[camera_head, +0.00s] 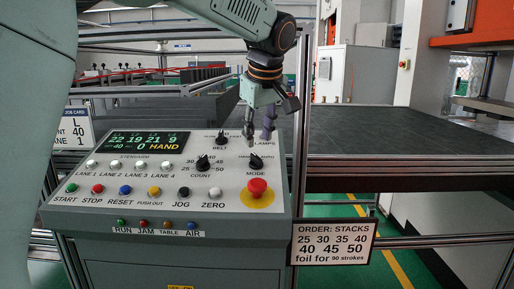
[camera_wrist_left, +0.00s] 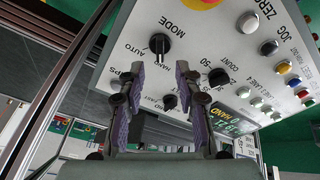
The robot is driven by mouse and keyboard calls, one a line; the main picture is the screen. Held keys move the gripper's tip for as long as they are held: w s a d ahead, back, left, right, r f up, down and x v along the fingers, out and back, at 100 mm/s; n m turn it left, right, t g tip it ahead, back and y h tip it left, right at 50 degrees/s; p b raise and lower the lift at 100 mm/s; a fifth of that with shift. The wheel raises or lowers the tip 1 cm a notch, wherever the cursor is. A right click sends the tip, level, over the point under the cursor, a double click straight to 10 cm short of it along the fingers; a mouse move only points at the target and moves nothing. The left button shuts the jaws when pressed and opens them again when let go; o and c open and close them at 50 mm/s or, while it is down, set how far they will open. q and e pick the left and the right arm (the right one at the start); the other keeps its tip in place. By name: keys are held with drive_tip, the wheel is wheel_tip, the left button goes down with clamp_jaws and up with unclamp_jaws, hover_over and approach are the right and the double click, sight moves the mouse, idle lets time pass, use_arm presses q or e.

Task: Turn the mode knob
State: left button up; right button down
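The mode knob (camera_head: 255,161) is a small black knob above the word MODE, at the upper right of the grey control panel (camera_head: 225,195). In the left wrist view the mode knob (camera_wrist_left: 159,43) stands just past my fingertips, between the AUTO and HAND labels. My left gripper (camera_head: 258,136) is above the panel, near the LAMPS label and close to the mode knob. In the left wrist view its two purple-padded fingers (camera_wrist_left: 159,72) are apart with nothing between them. I see no clear contact with the knob. My right gripper is not in view.
A red mushroom button (camera_head: 257,187) on a yellow disc sits just below the mode knob. The COUNT knob (camera_head: 203,163) is to its left. The display (camera_head: 146,143) reads HAND. A row of coloured buttons (camera_head: 125,190) lies at lower left. A metal post (camera_head: 301,130) stands right of the panel.

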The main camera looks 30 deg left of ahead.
use_arm(q)
drive_tip(key=v, duration=0.5)
drive_tip(key=shift+s+r, duration=0.1)
drive_tip(key=shift+r, duration=0.15)
drive_tip(key=shift+d, duration=0.1)
drive_tip(key=shift+f, duration=0.1)
